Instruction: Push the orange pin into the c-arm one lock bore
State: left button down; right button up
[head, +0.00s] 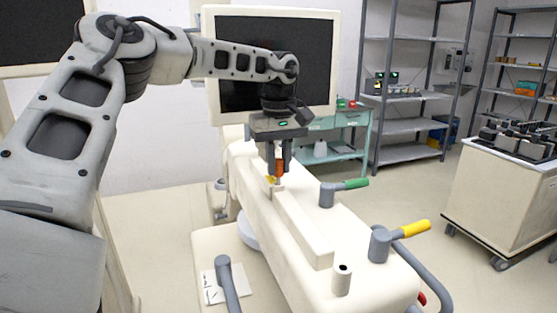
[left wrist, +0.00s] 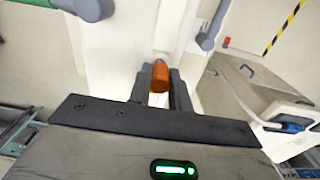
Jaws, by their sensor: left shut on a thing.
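The orange pin (head: 279,168) is held between the fingers of my left gripper (head: 279,173), upright over the far part of the cream c-arm cart (head: 315,215). The pin also shows in the left wrist view (left wrist: 160,76), between the two dark fingers. Below it is a small pale upright block with a bit of yellow beside it; I cannot tell whether the pin touches it. A short cream post with a dark round hole (head: 343,268) stands at the cart's near end, apart from the gripper. Which opening is the lock bore is not clear. My right gripper is out of view.
A green-handled lever (head: 354,184) and a yellow-handled lever (head: 413,229) stick up from the cart's right side. A dark monitor (head: 275,62) stands behind the gripper. A teal trolley (head: 335,150) and grey shelves (head: 407,97) stand behind.

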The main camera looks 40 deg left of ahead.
aim_at(278, 160)
pick_arm(q)
jog(key=shift+f+b, duration=0.55)
jog(key=shift+f, duration=0.45)
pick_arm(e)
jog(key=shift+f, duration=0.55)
pick_arm(q)
jog(key=c, duration=1.2)
grip_release()
notch_tip(278, 160, up, 16)
jog(key=p, duration=0.1)
jog(key=shift+p, duration=0.3)
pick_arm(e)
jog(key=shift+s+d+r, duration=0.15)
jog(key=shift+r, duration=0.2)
